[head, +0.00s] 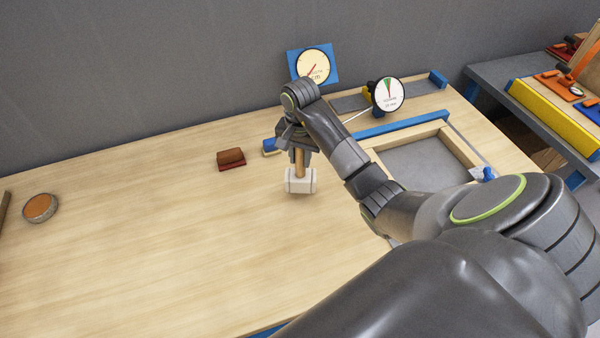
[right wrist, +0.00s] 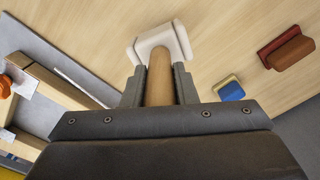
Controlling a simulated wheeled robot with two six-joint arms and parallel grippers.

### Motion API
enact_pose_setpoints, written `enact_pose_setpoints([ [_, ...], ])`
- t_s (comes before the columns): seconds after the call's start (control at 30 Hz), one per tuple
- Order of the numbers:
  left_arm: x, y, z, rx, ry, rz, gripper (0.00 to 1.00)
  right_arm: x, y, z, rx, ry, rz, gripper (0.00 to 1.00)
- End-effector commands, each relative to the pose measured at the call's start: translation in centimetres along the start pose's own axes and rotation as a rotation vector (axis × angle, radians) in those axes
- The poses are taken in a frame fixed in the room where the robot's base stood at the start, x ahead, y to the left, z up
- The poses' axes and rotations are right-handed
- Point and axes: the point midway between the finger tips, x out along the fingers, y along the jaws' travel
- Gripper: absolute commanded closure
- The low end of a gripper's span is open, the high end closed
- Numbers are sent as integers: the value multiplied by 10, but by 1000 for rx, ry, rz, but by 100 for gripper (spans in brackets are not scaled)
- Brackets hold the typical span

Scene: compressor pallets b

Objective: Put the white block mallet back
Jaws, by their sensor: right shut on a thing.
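The white block mallet (head: 300,181) has a white head and a wooden handle. In the head view it hangs head down below my right gripper (head: 300,152), near the middle of the wooden table. My right gripper is shut on its handle. In the right wrist view the handle (right wrist: 160,78) runs between the two fingers (right wrist: 159,88), and the white head (right wrist: 160,42) lies beyond the fingertips. I cannot tell whether the head touches the table. My left gripper is not in view.
A red-brown block (head: 231,159) and a blue and cream block (head: 270,147) lie left of the mallet. A wood-framed grey tray (head: 375,154) and dial gauges (head: 388,95) stand to the right. A round orange-topped dish (head: 40,207) is far left. The left tabletop is mostly clear.

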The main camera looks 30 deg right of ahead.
Motion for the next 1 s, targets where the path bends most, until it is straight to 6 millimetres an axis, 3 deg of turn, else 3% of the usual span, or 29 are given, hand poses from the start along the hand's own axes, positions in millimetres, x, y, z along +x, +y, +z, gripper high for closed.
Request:
enact_pose_setpoints([
  [0.3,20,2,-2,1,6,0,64,19,-1,0,-1,2,-2,97],
  [0.5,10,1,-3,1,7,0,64,38,0,0,-1,1,-1,97],
  [0.87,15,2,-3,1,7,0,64,43,-1,0,-1,2,-2,97],
  [0.9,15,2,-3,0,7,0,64,44,0,0,-1,0,0,73],
  [1.0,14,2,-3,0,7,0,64,43,0,0,0,0,0,60],
])
